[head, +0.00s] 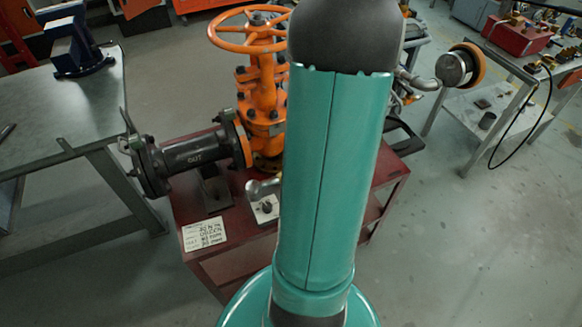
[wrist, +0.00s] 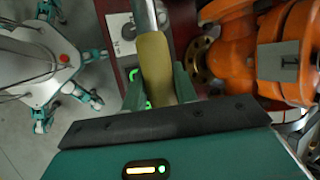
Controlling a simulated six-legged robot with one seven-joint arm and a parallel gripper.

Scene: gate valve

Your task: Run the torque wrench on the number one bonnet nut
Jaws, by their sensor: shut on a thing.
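The orange gate valve (head: 262,90) stands on a red cart, with its handwheel (head: 248,30) on top and bonnet bolting around its middle. Its orange body (wrist: 235,50) fills the right of the wrist view. My gripper (wrist: 158,85) is shut on the yellow grip of a tool with a bare metal shaft (wrist: 145,14), which looks like the torque wrench. The tool's far end is out of the wrist view. In the head view my arm hides the gripper and most of the tool. I cannot tell which nut is number one.
The red cart (head: 207,235) carries a lettered card (head: 204,234) and a pale plate (head: 264,208) with a dark piece on it. A black flanged pipe (head: 195,151) reaches left from the valve. A grey bench (head: 60,115) stands left; another table (head: 515,75) stands right.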

